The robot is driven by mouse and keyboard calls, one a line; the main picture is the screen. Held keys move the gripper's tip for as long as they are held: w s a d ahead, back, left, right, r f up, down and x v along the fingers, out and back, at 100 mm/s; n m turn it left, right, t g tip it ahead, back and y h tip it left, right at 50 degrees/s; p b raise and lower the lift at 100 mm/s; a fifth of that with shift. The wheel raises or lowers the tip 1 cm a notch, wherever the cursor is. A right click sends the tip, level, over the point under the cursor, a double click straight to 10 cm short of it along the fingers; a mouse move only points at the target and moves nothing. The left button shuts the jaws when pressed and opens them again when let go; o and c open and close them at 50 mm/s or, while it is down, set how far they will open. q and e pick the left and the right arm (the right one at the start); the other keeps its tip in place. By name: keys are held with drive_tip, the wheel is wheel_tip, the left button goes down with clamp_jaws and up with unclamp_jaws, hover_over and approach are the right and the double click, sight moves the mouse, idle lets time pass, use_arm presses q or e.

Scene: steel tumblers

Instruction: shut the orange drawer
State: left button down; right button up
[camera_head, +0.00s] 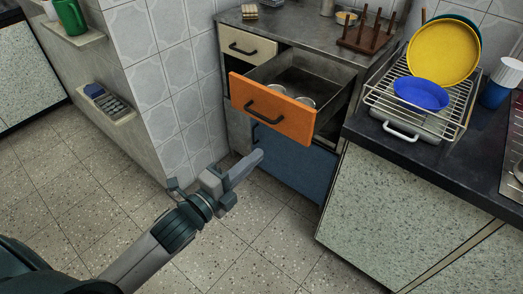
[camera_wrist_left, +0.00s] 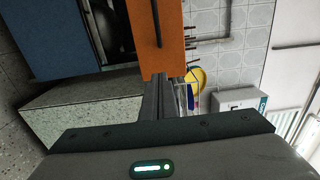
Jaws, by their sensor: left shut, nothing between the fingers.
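The orange drawer (camera_head: 270,110) stands pulled out of the metal cabinet, with a dark handle (camera_head: 278,107) on its front. Steel tumblers (camera_head: 304,102) stand inside it. My left gripper (camera_head: 258,159) is shut and empty. In the head view it shows below the drawer front, with the blue front (camera_head: 300,165) behind it. In the left wrist view the closed fingers (camera_wrist_left: 164,96) point toward the orange drawer front (camera_wrist_left: 162,40) and overlap its lower end; I cannot tell whether they touch. My right gripper is not in view.
A cream drawer (camera_head: 247,46) above is closed. To the right, a dark counter (camera_head: 430,160) holds a dish rack (camera_head: 400,105) with a yellow plate (camera_head: 444,52) and a blue bowl (camera_head: 421,93). A peg rack (camera_head: 368,40) stands on the cabinet top. The tiled floor (camera_head: 260,230) is clear.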

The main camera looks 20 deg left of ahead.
sight(293, 124)
use_arm(q)
drive_tip(key=x, duration=1.3)
drive_tip(key=shift+w, duration=0.15)
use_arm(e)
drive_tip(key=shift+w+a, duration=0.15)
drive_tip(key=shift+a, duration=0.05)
